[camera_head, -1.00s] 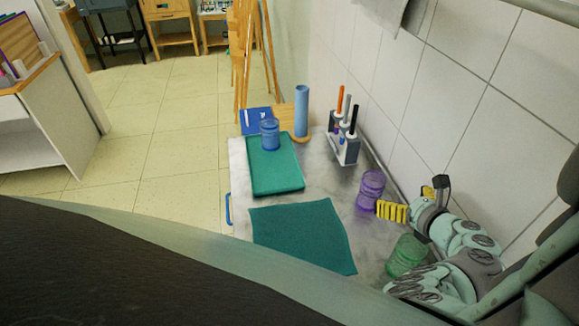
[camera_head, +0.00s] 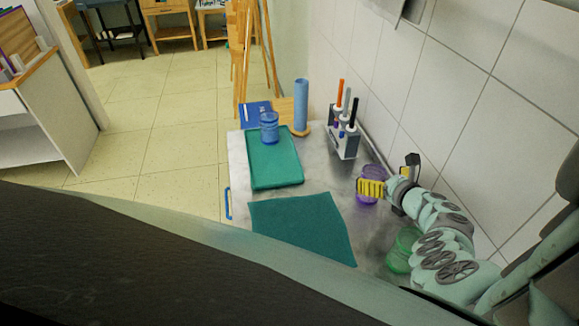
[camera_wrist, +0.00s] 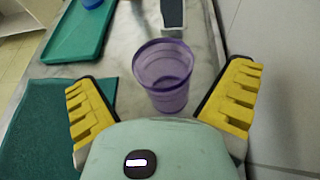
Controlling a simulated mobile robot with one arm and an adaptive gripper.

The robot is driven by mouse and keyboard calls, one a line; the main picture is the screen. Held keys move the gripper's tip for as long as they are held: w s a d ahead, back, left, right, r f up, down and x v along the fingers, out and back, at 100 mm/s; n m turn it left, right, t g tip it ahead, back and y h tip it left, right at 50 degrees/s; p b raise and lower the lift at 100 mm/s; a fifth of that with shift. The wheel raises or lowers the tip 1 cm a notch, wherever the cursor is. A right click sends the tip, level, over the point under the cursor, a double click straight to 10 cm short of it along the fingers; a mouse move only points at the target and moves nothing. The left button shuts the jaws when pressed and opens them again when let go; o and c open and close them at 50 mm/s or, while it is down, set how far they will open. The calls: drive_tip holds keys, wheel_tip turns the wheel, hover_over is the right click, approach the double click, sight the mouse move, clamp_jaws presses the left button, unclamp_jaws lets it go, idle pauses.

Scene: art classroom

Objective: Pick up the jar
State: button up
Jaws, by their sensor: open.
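A purple see-through jar (camera_wrist: 165,75) stands upright on the grey table (camera_head: 330,180), near the wall. In the wrist view it shows ahead of and between the yellow fingers of my gripper (camera_wrist: 165,105), which are spread wide with nothing between them. In the head view the yellow fingers (camera_head: 371,188) partly cover the purple jar (camera_head: 367,199). A blue jar (camera_head: 269,128) stands on the green tray at the back. A green jar (camera_head: 402,250) stands at the table's near right, partly hidden by my arm.
A green tray (camera_head: 275,172) and a teal cloth (camera_head: 300,225) lie on the left of the table. A marker holder (camera_head: 345,143) and a blue cylinder (camera_head: 301,105) stand farther back. The tiled wall (camera_head: 450,110) borders the right side.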

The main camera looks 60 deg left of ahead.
sight(367, 170)
drive_tip(key=shift+w+a+f+b, duration=0.3)
drive_tip(key=shift+a+f+b, duration=0.4)
drive_tip(key=shift+a+b, duration=0.25)
drive_tip(key=shift+w+a+f+b, duration=0.25)
drive_tip(key=shift+a+f+b, duration=0.45)
drive_tip(key=shift+a+b, duration=0.15)
drive_tip(key=shift+w+a+b, duration=0.15)
drive_tip(key=shift+a+b, duration=0.2)
drive_tip(key=shift+a, duration=0.15)
drive_tip(key=c, duration=1.2)
